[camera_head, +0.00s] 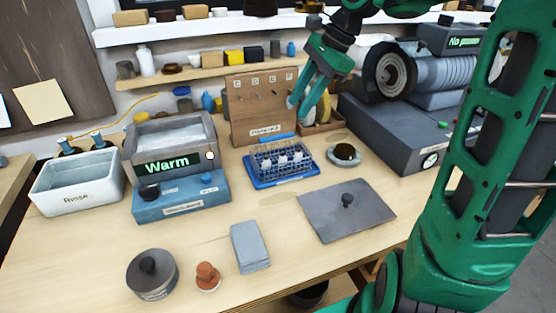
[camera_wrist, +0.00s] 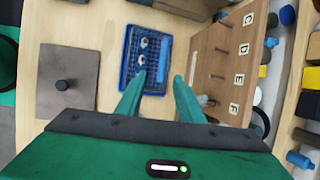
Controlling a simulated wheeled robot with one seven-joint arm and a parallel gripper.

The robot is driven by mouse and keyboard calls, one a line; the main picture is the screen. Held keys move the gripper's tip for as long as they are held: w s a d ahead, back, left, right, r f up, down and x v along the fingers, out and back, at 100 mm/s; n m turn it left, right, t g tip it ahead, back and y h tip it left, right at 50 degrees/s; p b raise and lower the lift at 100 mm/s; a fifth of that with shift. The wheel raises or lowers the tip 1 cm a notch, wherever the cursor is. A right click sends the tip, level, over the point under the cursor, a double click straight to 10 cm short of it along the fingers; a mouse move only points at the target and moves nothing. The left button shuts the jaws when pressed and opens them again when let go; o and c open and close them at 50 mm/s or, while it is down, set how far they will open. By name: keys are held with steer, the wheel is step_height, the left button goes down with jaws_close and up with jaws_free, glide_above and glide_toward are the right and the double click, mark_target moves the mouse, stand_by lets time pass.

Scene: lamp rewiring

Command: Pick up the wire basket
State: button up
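The wire basket (camera_head: 268,166) is a grey-blue wire rack holding a few small white pieces. It sits on a blue tray (camera_head: 291,178) in the middle of the bench. In the wrist view the wire basket (camera_wrist: 132,58) shows ahead of my fingers, partly hidden by the left one. My gripper (camera_head: 298,108) is above and behind the basket, close to the wooden hook board, and holds nothing.
The wooden hook board (camera_head: 252,120) stands behind the basket. A grey flat plate with a knob (camera_head: 330,215) lies in front right. The "Warm" bath (camera_head: 170,145) and the rinse basin (camera_head: 75,192) are at left. A dark machine (camera_head: 385,130) stands at right.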

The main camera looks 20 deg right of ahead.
glide_above(281, 135)
steer(key=s+d, duration=0.2)
step_height(281, 135, down, 5)
steer(key=shift+w+x, duration=0.25)
steer(key=shift+x, duration=1.05)
steer(key=shift+w+x, duration=0.25)
steer(key=shift+x, duration=1)
steer(key=shift+r, duration=0.15)
jaws_close()
